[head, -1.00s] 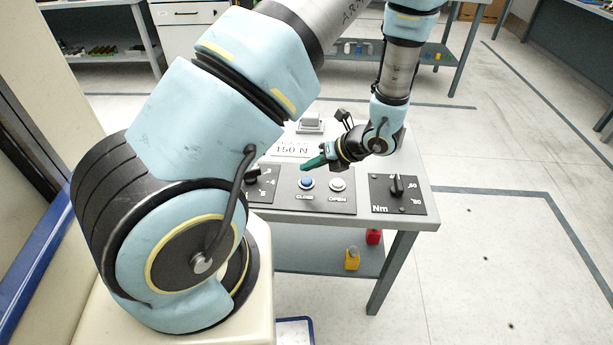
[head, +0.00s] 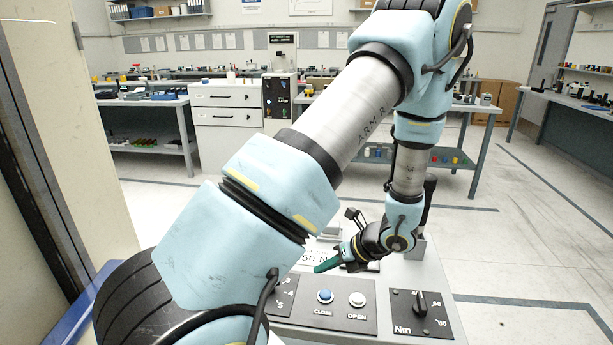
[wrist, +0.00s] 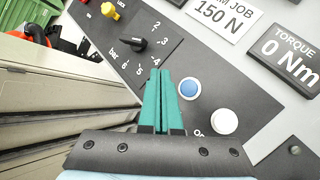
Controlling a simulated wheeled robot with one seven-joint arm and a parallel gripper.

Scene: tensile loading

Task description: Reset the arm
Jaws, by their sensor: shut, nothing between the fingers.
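My gripper (head: 328,265) has green fingers and is shut and empty. In the head view it hangs above the control table, just behind the panel with the blue CLOSE button (head: 325,296) and the white OPEN button (head: 357,299). In the wrist view the closed green fingers (wrist: 160,78) point up the picture, left of the blue button (wrist: 189,88) and the white button (wrist: 224,121). The fingers appear apart from the panel, though the exact gap cannot be told. My arm is bent over the table, and its links hide part of the table's left side.
A Nm dial (head: 420,305) sits right of the buttons. A 150 N card (wrist: 223,14) and a torque display (wrist: 288,55) lie behind. Open floor (head: 520,240) is at the right.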

